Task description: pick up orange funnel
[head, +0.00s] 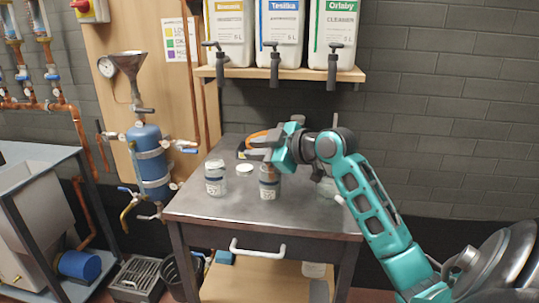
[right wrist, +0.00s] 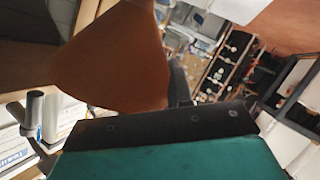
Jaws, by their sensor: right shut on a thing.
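The orange funnel (right wrist: 115,60) fills the upper left of the right wrist view as a wide orange-brown cone, close to the dark finger of my right gripper. In the head view my right gripper (head: 262,149) is over the metal table, above a labelled jar, and is shut on the funnel. The fingers and wrist hide most of what it holds there. An orange and black shape shows behind the fingers, but I cannot tell whether it is part of the funnel. My left gripper is not in view.
The metal table (head: 225,208) bears a jar (head: 215,177) on the left, a second jar (head: 269,183) below my gripper, and a white lid (head: 245,169). A wooden shelf (head: 300,75) with canisters and taps hangs above. A blue tank (head: 150,160) stands left.

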